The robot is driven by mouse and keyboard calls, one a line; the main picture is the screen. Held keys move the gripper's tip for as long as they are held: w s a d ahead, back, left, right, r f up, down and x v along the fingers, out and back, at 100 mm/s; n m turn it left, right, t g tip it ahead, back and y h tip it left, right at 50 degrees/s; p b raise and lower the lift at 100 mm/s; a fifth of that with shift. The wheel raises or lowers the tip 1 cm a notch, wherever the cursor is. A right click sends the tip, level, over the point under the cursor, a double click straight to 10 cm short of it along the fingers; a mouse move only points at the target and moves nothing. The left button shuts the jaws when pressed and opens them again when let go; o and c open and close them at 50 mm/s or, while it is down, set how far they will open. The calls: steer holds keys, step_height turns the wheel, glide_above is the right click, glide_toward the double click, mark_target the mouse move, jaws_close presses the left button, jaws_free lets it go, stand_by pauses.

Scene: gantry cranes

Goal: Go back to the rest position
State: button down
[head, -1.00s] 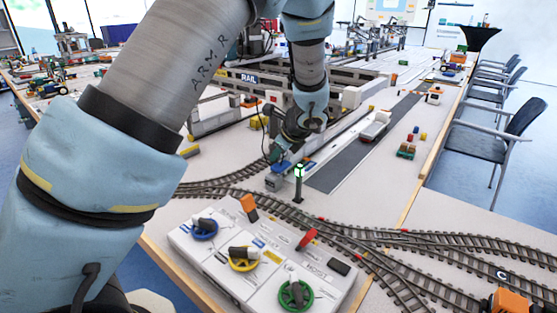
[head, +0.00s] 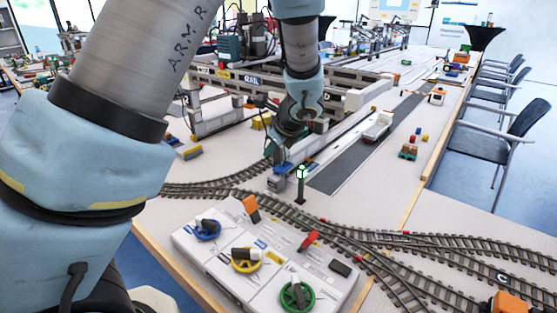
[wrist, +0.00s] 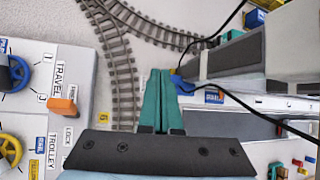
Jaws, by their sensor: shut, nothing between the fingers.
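My gripper shows in the wrist view (wrist: 161,98) with its two teal fingers together and nothing between them. In the head view its end (head: 274,156) hangs above the table beside the track, close to a grey block and a small green signal post (head: 301,184). My arm reaches in from the left and points down there. The white control panel (head: 225,262) lies nearer to me, clear of the gripper. It has a blue wheel (head: 207,230), a yellow wheel (head: 246,260), a green wheel (head: 297,295), an orange lever (head: 251,208) and a red lever (head: 310,239).
Model railway tracks (head: 440,240) run across the table behind and right of the panel. The grey gantry crane (head: 290,88) stands behind the gripper. A white wagon-like vehicle (head: 378,126) is on the lane to its right. Black cables pass close to the fingers in the wrist view.

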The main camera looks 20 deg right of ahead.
steer(key=a+n+g, duration=0.2)
steer(key=a+n, duration=0.5)
steer(key=a, duration=0.4)
steer(key=s+a+r+n+g, duration=0.1)
steer(key=s+a+n, duration=0.2)
steer(key=a+n, duration=0.4)
steer(key=s+a+r+n+g+h, duration=0.1)
steer(key=s+a+n, duration=0.3)
steer(key=a+n, duration=0.3)
steer(key=s+a+n+g, duration=0.2)
steer(key=s+a+n, duration=0.1)
steer(key=a+n, duration=0.4)
steer(key=shift+s+r, duration=0.3)
steer(key=shift+r, duration=0.1)
steer(key=shift+a, duration=0.1)
